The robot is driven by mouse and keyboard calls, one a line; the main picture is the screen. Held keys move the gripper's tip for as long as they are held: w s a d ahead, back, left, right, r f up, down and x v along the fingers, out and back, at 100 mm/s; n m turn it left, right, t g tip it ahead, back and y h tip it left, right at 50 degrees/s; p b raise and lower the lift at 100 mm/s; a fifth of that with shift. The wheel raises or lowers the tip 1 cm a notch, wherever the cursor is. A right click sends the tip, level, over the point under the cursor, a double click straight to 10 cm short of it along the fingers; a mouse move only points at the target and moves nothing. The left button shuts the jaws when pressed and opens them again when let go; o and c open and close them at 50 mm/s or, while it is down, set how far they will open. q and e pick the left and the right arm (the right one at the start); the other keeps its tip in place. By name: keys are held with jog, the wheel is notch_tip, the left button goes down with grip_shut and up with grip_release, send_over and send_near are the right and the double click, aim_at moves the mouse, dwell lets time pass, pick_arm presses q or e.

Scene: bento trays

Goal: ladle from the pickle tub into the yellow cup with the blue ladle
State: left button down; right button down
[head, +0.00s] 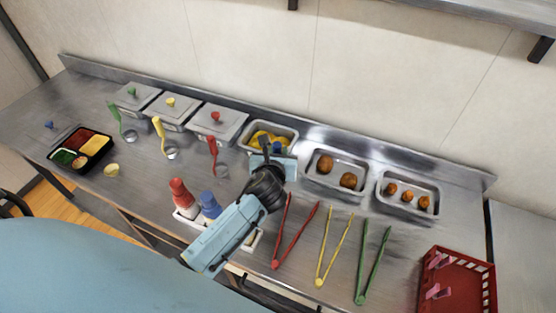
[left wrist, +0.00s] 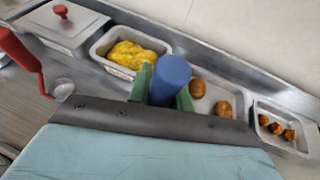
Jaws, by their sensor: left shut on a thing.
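The pickle tub (head: 249,134) is an open metal tub with yellow pieces in it; it also shows in the left wrist view (left wrist: 98,50). The small pale yellow cup (head: 112,170) stands on the counter at the left, beside the bento tray. My left gripper (head: 277,158) is at the tub's front right. In the left wrist view its green fingers (left wrist: 162,85) are shut on a thick blue handle (left wrist: 171,75), which fits the blue ladle. The ladle's bowl is hidden. My right gripper is not in view.
Green (head: 115,116), yellow (head: 159,130) and red (head: 212,152) ladles stand before lidded tubs. Two metal trays of brown food (head: 309,181) (head: 383,201) are right of the pickle tub. Bottles (head: 180,192), several tongs (head: 334,248) and a red crate (head: 455,252) occupy the front.

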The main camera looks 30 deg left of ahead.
aim_at(278, 142)
pick_arm(q)
jog(key=r, duration=0.2)
jog(key=w+r, duration=0.1)
jog(key=shift+w+a+r, duration=0.1)
jog(key=shift+a+r, duration=0.1)
jog(key=shift+r, duration=0.2)
jog(key=w+a+r+t+y+b, duration=0.1)
jog(key=w+a+r+b, duration=0.15)
jog(key=w, duration=0.35)
jog(key=w+a+r+t+b, duration=0.1)
jog(key=w+a+b, duration=0.1)
jog(key=w+a, duration=0.3)
notch_tip(278, 142, down, 12)
jog(key=w+b, duration=0.1)
jog(key=b, duration=0.9)
jog(key=shift+w+d, duration=0.25)
jog(key=shift+d, duration=0.2)
notch_tip(278, 142, up, 10)
jog(key=p, duration=1.1)
jog(key=shift+d, duration=0.1)
